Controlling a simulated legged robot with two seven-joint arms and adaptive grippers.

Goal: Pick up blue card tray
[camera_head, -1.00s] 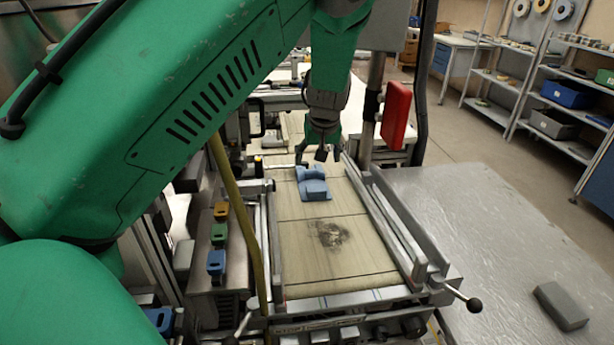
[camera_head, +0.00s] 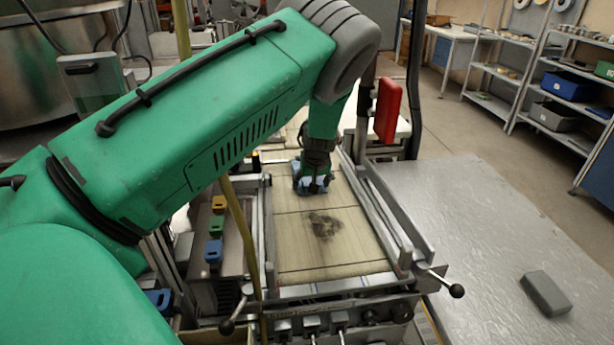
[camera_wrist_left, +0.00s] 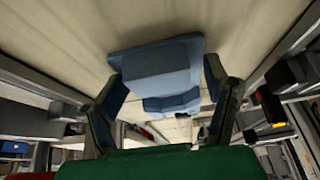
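The blue card tray (camera_head: 301,182) lies on the beige belt in the head view, mostly hidden under my left gripper (camera_head: 312,183). In the left wrist view the tray (camera_wrist_left: 160,70) is a blue block with a stepped shape. The fingers of my left gripper (camera_wrist_left: 165,100) stand apart, one on each side of the tray. I cannot tell whether either finger touches it. The tray appears to rest on the belt. My right gripper is in neither view.
The belt (camera_head: 345,250) has a dark smudge and metal rails along its sides. A red box (camera_head: 388,110) stands on a post at the right rail. Coloured blocks (camera_head: 216,228) sit left of the belt. A grey block (camera_head: 546,294) lies on the metal table at right.

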